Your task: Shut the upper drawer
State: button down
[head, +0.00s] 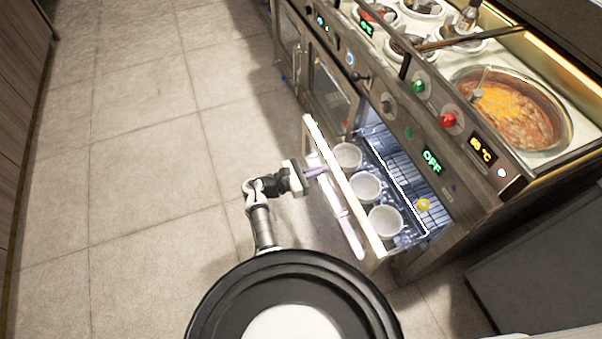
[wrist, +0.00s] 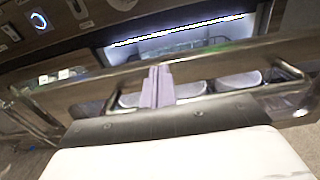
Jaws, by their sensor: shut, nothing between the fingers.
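The upper drawer (head: 343,185) is pulled out from the lit cabinet in the head view, with several white bowls inside along its front. Its front panel has a pale top edge and a long bar handle (head: 346,222) on the outer side. My gripper (head: 318,171) is shut and empty, at the outer side of the drawer front near its far end. In the wrist view the closed purple fingers (wrist: 157,86) stand in front of the drawer front and overlap the handle bar (wrist: 215,66). I cannot tell whether they touch it.
The counter above the drawer holds a pan of orange-brown sauce (head: 520,112) and control knobs. Closed glass-fronted units (head: 331,88) stand beyond the drawer. The tiled floor (head: 140,150) to the left is clear. A grey cabinet (head: 545,265) stands at the lower right.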

jog(key=b+x, duration=0.4)
jog(key=x, duration=1.9)
jog(key=shift+d+b, duration=0.2)
jog(key=shift+b, duration=0.15)
jog(key=shift+w+d+r, duration=0.1)
jog(key=shift+w+r, duration=0.05)
jog(key=shift+r, duration=0.05)
